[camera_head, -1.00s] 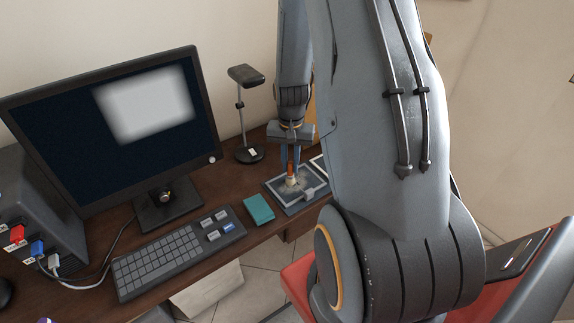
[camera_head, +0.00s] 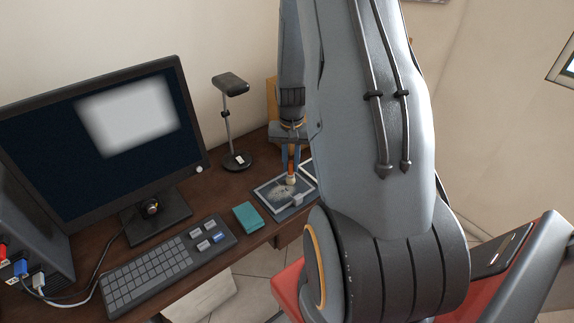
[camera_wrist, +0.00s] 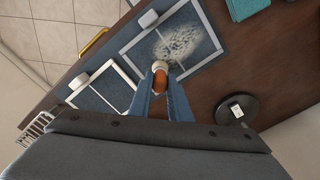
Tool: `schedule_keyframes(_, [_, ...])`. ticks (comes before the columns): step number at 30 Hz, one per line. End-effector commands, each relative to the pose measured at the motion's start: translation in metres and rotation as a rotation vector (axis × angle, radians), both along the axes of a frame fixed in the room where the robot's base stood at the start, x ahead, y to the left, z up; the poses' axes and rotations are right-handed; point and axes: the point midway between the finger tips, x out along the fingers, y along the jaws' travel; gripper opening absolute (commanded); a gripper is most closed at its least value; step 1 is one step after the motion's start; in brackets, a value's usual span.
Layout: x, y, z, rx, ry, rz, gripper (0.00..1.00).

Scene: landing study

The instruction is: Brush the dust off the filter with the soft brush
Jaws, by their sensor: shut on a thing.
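The filter (camera_head: 270,203) is a framed grey-blue mesh panel lying flat on the desk; it also shows in the wrist view (camera_wrist: 198,56). A pale, speckled dust patch (camera_wrist: 178,42) lies on its mesh. My gripper (camera_head: 291,158) is shut on the soft brush (camera_head: 291,168), which has an orange handle and a pale head. In the wrist view the brush (camera_wrist: 160,80) points down between my blue fingers, near the filter's edge beside the dust patch. Whether the bristles touch the filter cannot be told.
A second framed panel (camera_wrist: 99,90) lies beside the filter. A teal book (camera_head: 248,216), a keyboard (camera_head: 165,265), a monitor (camera_head: 95,130) and a black lamp (camera_head: 231,85) with a round base stand left of the filter. The desk's front edge is close to the filter.

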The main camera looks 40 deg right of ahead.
Motion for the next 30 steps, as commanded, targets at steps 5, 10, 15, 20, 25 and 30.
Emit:
schedule_keyframes(5, [-0.001,-0.008,0.0,0.001,0.002,-0.001,0.0])
schedule_keyframes(10, [0.0,-0.015,0.001,0.001,0.001,-0.001,0.0])
schedule_keyframes(15, [0.0,-0.028,0.002,0.0,0.0,-0.002,0.0])
schedule_keyframes(20, [0.001,-0.031,0.003,0.001,0.001,0.0,0.0])
schedule_keyframes(25, [0.001,-0.031,0.003,0.0,0.0,0.0,0.0])
schedule_keyframes(30, [0.001,-0.031,0.01,0.0,0.0,0.0,0.0])
